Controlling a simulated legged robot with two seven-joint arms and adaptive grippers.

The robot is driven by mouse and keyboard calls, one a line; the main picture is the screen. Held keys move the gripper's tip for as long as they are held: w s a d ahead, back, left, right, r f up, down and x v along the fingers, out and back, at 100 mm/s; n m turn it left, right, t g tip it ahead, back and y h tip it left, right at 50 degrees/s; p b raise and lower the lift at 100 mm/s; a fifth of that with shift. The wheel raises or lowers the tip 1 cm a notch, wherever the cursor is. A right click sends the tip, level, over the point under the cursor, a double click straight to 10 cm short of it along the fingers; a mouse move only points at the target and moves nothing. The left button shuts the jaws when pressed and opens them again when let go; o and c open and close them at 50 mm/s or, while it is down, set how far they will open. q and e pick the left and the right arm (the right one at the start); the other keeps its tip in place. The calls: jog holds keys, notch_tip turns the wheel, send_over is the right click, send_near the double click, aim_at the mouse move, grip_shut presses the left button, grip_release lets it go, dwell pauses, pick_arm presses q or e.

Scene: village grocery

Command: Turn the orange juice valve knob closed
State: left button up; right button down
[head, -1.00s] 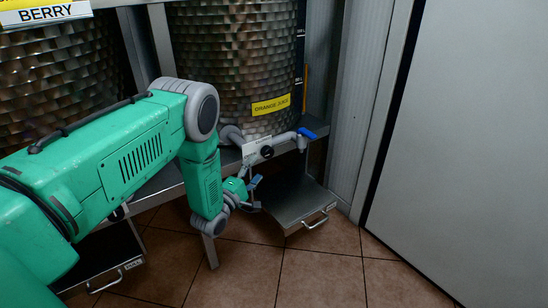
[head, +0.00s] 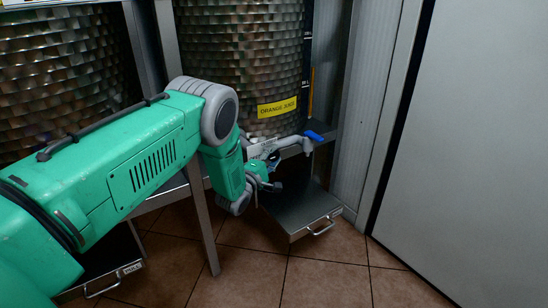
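The orange juice tank (head: 243,60) is a tall dimpled metal barrel with a yellow label (head: 277,107) reading "ORANGE JUICE". My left gripper (head: 272,176) is small in view, just below and left of the tap pipe, close to the valve area. The knob is largely hidden behind my arm and gripper, and I cannot tell whether the gripper touches it. The finger gap is too small to read. My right gripper is out of view.
A metal drip tray (head: 310,207) with a handle juts out below the tap. Another tank (head: 65,75) stands at the left, with a second tray (head: 103,268) below it. A steel frame leg (head: 203,220) stands between them. A pale panel (head: 470,140) closes off the right. Tiled floor is open in front.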

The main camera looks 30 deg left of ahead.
pick_arm(q)
jog(key=shift+s+f, duration=0.1)
jog(key=shift+f, duration=0.05)
jog(key=shift+c, duration=0.3)
jog(key=shift+g+p, duration=0.3)
jog(key=shift+p, duration=0.25)
jog(key=g+p, duration=0.1)
jog(key=p, duration=0.1)
jog(key=m+g+p, duration=0.1)
jog(key=g+p, duration=0.1)
jog(key=m+g+p, duration=0.1)
jog(key=g+p, duration=0.1)
jog(key=p, duration=0.1)
jog(key=shift+r, duration=0.25)
jog(key=m+g+y+p, duration=0.1)
jog(key=g+p, duration=0.1)
jog(key=g, duration=0.1)
jog(key=shift+f, duration=0.1)
jog(key=shift+f+g+y+p, duration=0.1)
jog(key=shift+g+y+p, duration=0.25)
jog(key=shift+g, duration=0.65)
jog(key=shift+d+m+g+y, duration=0.1)
jog(key=shift+m+g+y, duration=0.15)
jog(key=shift+m+g, duration=0.4)
jog(key=shift+f+g+y+b, duration=0.2)
jog(key=shift+g+y+b, duration=0.1)
jog(key=shift+g+b, duration=0.75)
jog(key=shift+r+m+g+y+b, duration=0.1)
jog(key=shift+m+g+y+b, duration=0.25)
jog(key=shift+g+b, duration=0.85)
